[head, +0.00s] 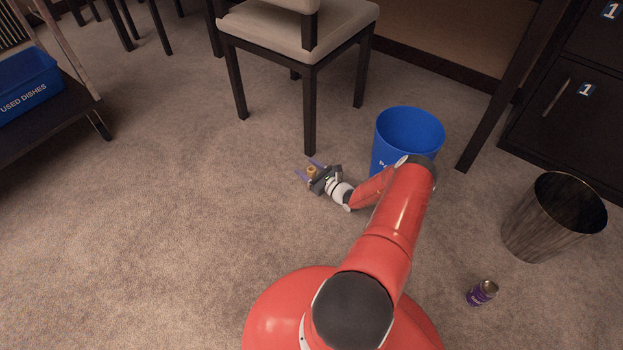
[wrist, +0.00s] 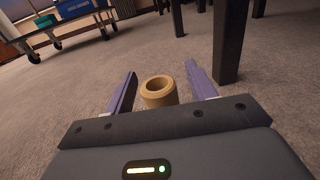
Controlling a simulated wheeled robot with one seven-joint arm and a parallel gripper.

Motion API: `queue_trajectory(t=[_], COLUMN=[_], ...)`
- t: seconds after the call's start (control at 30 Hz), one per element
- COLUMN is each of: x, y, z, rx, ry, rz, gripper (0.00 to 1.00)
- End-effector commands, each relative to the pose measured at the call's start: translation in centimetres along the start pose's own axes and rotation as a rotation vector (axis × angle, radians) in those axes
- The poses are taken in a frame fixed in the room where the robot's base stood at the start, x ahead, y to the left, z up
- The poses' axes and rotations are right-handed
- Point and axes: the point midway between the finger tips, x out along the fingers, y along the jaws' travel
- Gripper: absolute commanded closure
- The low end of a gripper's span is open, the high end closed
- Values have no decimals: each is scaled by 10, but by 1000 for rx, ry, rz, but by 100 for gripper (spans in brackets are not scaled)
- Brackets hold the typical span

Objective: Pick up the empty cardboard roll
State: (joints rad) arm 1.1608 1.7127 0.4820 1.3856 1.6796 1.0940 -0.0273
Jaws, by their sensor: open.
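The cardboard roll (wrist: 160,92) is a short tan tube standing upright on the carpet in the wrist view, its hollow top visible. It also shows small in the head view (head: 311,170). My gripper (wrist: 160,86) is low over the carpet with its two purple fingers spread, one on each side of the roll. The fingers appear apart from the roll. The roll's lower part is hidden behind the gripper body. In the head view my gripper (head: 308,171) is near the front leg of a chair.
A chair (head: 300,25) has a dark leg (wrist: 230,40) close to the right finger. A blue bin (head: 410,127) stands right of the gripper. A metal bin (head: 553,218) and a purple can (head: 482,293) are farther right. A cart (head: 55,115) stands left. Carpet left of the gripper is clear.

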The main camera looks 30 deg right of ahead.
Motion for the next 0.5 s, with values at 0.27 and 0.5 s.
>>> queue_trajectory(t=[0.27,0.5], x=[3,3], y=[0,0], z=[0,0], rx=[0,0], ry=[0,0], rz=[0,1], gripper=[51,82])
